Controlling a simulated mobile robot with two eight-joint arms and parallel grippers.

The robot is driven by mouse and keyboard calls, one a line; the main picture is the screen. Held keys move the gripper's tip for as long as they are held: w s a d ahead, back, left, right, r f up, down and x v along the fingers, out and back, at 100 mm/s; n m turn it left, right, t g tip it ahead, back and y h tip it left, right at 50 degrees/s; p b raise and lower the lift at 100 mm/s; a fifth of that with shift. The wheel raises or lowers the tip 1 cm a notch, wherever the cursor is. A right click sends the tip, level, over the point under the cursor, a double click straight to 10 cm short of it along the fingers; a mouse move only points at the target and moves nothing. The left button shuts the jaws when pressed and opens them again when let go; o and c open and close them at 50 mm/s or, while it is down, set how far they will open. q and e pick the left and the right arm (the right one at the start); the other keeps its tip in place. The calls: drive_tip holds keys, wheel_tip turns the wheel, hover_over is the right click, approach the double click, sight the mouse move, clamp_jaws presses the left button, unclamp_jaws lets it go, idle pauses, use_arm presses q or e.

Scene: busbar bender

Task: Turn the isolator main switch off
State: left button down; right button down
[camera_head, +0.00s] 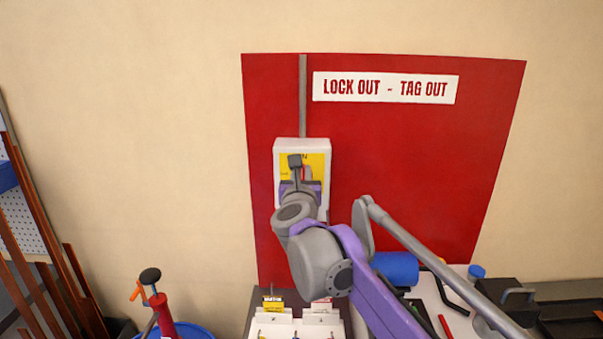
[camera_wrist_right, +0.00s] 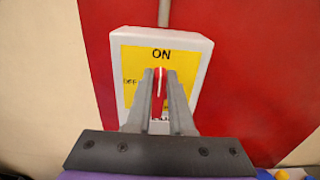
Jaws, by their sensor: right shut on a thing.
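The isolator main switch is a white box (camera_head: 282,150) with a yellow face, mounted on the red lock-out board. In the right wrist view the box (camera_wrist_right: 198,52) shows "ON" at the top of its yellow plate and "OFF" at the left. Its red handle (camera_wrist_right: 159,83) has a white line and stands upright, pointing to ON. My right gripper (camera_wrist_right: 160,88) is shut on the red handle, one finger on each side. In the head view my right gripper (camera_head: 298,170) and wrist cover most of the switch face. My left gripper is not in view.
The red board (camera_head: 420,160) carries a "LOCK OUT - TAG OUT" sign (camera_head: 385,88). A grey conduit (camera_head: 303,95) runs up from the box. Below are a tag holder (camera_head: 295,325), a blue cylinder (camera_head: 396,268) and a dark box (camera_head: 505,298). Wall space left of the board is clear.

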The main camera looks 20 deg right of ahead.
drive_tip(key=shift+a+n, duration=0.1)
drive_tip(key=shift+n, duration=0.2)
drive_tip(key=f+n, duration=0.1)
drive_tip(key=n, duration=0.4)
drive_tip(key=a+n, duration=0.1)
drive_tip(key=n, duration=0.5)
drive_tip(key=w+a+f+n, duration=0.1)
drive_tip(key=n, duration=0.5)
drive_tip(key=shift+a+f+b, duration=0.1)
drive_tip(key=shift+f+b, duration=0.25)
drive_tip(key=shift+n, duration=0.3)
drive_tip(key=c, duration=0.8)
unclamp_jaws()
